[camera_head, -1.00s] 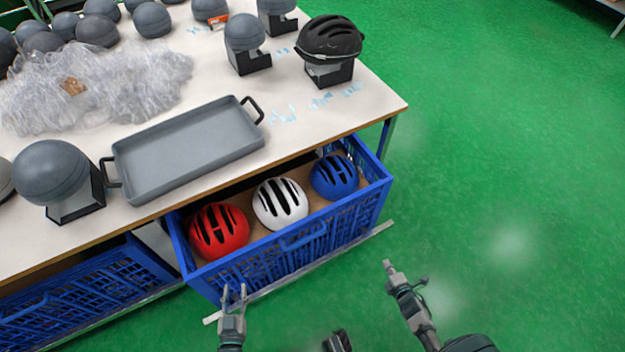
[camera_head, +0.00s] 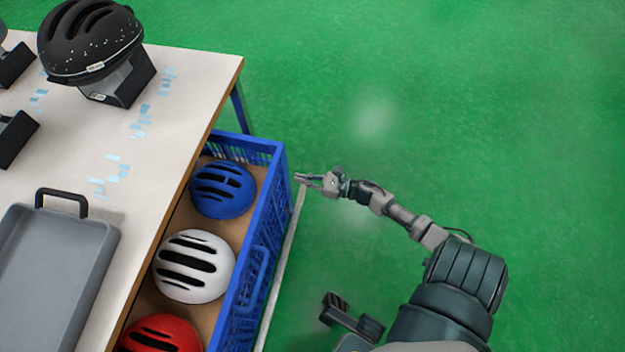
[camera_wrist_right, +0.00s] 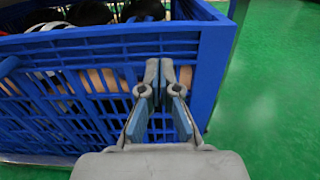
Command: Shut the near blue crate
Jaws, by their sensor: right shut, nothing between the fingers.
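The near blue crate (camera_head: 268,210) is pulled out from under the table, its open top showing beyond the table edge. Inside are a blue helmet (camera_head: 223,190), a white helmet (camera_head: 193,266) and a red helmet (camera_head: 160,335). My right gripper (camera_head: 298,178) is shut and empty, just outside the crate's front wall near its far corner. In the right wrist view, the shut fingertips (camera_wrist_right: 165,72) are in front of the crate's slatted wall (camera_wrist_right: 95,50), right of its middle; contact cannot be told. My left gripper is out of view.
The white table (camera_head: 175,115) stands left of the crate and bears a grey tray (camera_head: 85,255) and a black helmet (camera_head: 88,40) on a stand. A pale rail (camera_head: 288,250) runs along the floor by the crate. The green floor to the right is clear.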

